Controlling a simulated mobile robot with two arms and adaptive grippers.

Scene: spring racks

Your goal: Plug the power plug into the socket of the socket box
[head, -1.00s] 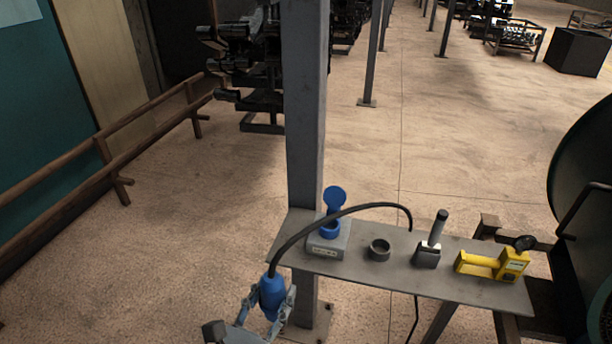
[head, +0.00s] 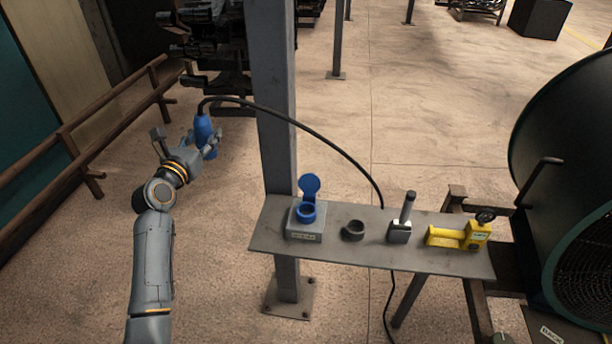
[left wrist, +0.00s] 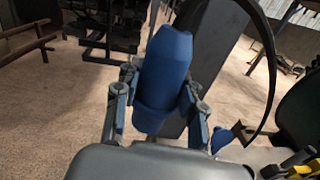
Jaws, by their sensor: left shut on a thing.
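The blue power plug (head: 203,131) is held in my left gripper (head: 205,148), left of the grey post and away from the shelf. Its black cable arcs from its upper end over to the shelf. In the left wrist view the plug (left wrist: 163,80) stands between the two fingers (left wrist: 158,105), which are shut on it. The grey socket box (head: 304,231) sits at the left end of the shelf, with a round blue socket (head: 306,212) on top and its blue lid (head: 310,185) raised. The plug is apart from the socket. My right gripper is not in view.
The grey shelf (head: 345,260) also bears a dark ring (head: 353,230), a dark block with an upright handle (head: 401,230) and a yellow tool (head: 447,237). The grey post (head: 274,110) rises behind the shelf's left end. A large dark drum (head: 560,170) stands right. Wooden railing (head: 110,115) runs along the left.

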